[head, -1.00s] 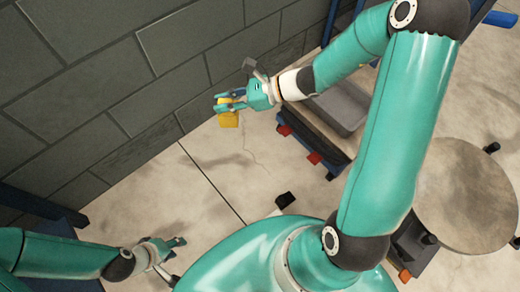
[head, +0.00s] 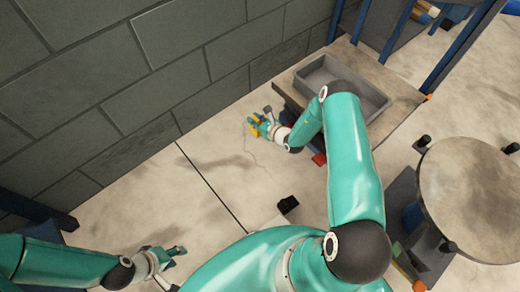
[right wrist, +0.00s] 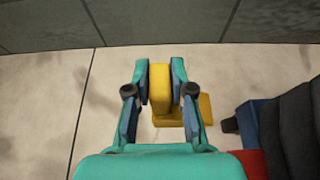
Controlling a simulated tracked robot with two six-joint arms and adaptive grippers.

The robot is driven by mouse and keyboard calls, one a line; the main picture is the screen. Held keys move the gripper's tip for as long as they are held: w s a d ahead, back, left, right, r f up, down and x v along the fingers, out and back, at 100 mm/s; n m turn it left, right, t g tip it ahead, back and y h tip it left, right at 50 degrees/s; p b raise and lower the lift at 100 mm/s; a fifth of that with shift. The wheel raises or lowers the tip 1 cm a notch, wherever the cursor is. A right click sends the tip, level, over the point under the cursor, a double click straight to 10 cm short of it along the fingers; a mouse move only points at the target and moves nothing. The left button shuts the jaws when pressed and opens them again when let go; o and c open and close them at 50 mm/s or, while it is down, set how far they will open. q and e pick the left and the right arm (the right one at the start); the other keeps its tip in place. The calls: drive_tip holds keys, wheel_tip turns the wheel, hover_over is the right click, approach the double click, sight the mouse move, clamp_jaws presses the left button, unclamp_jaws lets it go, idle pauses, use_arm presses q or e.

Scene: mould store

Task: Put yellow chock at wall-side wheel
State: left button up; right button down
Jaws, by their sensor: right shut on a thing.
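My right gripper (head: 257,126) is shut on the yellow chock (right wrist: 160,88), low near the floor between the wall and the trolley-like table. In the right wrist view my right gripper (right wrist: 160,92) has the chock's upright part between its fingers, and a flat yellow part shows lower right. I cannot tell if the chock touches the floor. In the right wrist view a small dark round part (right wrist: 230,125), perhaps a wheel, lies just right of the chock, apart from it. My left gripper (head: 177,267) is open and empty at lower left.
The table (head: 402,108) carries a grey tray (head: 312,76) and has a red block (head: 319,159) at its base. A grey block wall (head: 150,70) runs behind. A black block (head: 288,203) lies on the floor. A round-topped stand (head: 475,195) is at right. Floor left of the chock is clear.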

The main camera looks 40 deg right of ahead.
wheel_tip(320, 180, down, 19)
drive_tip(key=b, duration=0.8)
drive_tip(key=shift+b, duration=0.3)
drive_tip(key=shift+f, duration=0.1)
drive_tip(key=shift+f, duration=0.2)
drive_tip(key=c, duration=1)
unclamp_jaws()
drive_tip(key=shift+r, duration=0.15)
drive_tip(key=p+v, duration=0.5)
drive_tip(key=v, duration=0.7)
drive_tip(key=shift+a, duration=0.1)
